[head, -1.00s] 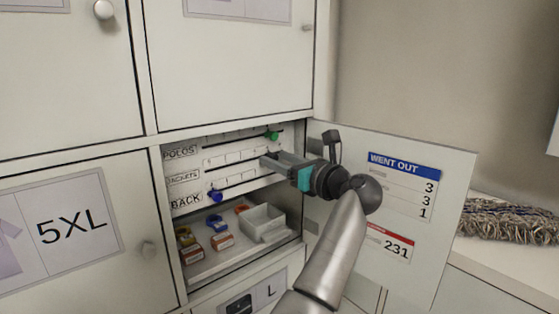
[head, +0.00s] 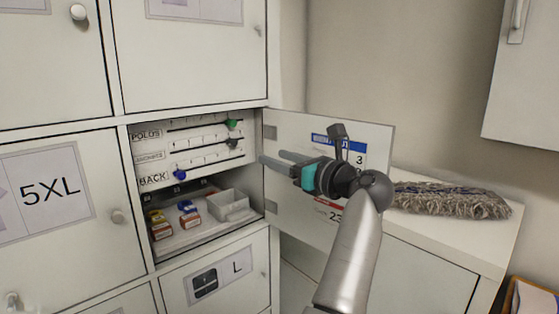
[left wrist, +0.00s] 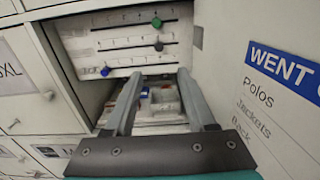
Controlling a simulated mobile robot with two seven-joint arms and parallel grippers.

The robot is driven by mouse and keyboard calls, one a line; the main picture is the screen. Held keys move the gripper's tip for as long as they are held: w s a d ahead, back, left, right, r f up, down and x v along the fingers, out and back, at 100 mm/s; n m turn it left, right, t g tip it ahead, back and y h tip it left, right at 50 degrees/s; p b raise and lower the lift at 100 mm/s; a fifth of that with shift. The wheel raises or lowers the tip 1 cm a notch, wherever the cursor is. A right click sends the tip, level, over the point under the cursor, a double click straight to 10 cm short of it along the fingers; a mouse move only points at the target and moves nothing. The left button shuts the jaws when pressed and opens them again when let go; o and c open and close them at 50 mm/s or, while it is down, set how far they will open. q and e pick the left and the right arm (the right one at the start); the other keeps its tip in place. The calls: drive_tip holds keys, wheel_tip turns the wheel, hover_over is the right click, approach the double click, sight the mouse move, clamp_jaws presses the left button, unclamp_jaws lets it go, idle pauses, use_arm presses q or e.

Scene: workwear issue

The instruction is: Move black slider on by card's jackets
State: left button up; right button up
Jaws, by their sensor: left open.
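The black slider (head: 232,143) sits on the middle rail, labelled Jackets, toward its right end; it also shows in the left wrist view (left wrist: 159,46). The green slider (head: 232,124) is on the Polos rail above, and the blue slider (head: 179,174) is on the Back rail below, farther left. The card (left wrist: 290,85) on the open door reads Went Out, Polos, Jackets, Back; my arm hides much of it in the head view. My left gripper (head: 272,160) is open and empty, to the right of the black slider and apart from it. My right gripper is not shown.
Below the rails, the open compartment holds a white bin (head: 228,206) and several small boxes (head: 161,225). The open door (head: 375,140) stands at its right, close to my gripper. A mop head (head: 450,201) lies on the counter farther right.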

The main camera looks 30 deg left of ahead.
use_arm(q)
drive_tip(key=shift+a, duration=0.25)
drive_tip(key=m+t+y+p, duration=0.3)
drive_tip(key=m+t+p, duration=0.1)
drive_tip(key=m+t, duration=0.1)
approach(231, 144)
drive_tip(key=s+a+r, duration=0.4)
drive_tip(key=a+r, duration=0.1)
drive_tip(key=a, duration=0.1)
wheel_tip(231, 144, up, 3)
drive_tip(key=s+a+m+t+h+p, duration=0.3)
drive_tip(key=m+t+h, duration=0.75)
drive_tip(key=m, duration=0.55)
wheel_tip(231, 144, down, 4)
drive_tip(key=s+d+m+g+h+p, duration=0.2)
drive_tip(key=m+g+h+p, duration=0.15)
drive_tip(key=m+h, duration=0.65)
drive_tip(key=shift+m+y, duration=0.3)
drive_tip(key=shift+y, duration=0.25)
drive_tip(key=w, duration=1.2)
drive_tip(key=shift+w+a+r, duration=0.1)
drive_tip(key=shift+w+a, duration=0.2)
drive_tip(key=shift+a, duration=0.1)
drive_tip(key=shift+w+b, duration=0.35)
drive_tip(key=shift+w, duration=0.6)
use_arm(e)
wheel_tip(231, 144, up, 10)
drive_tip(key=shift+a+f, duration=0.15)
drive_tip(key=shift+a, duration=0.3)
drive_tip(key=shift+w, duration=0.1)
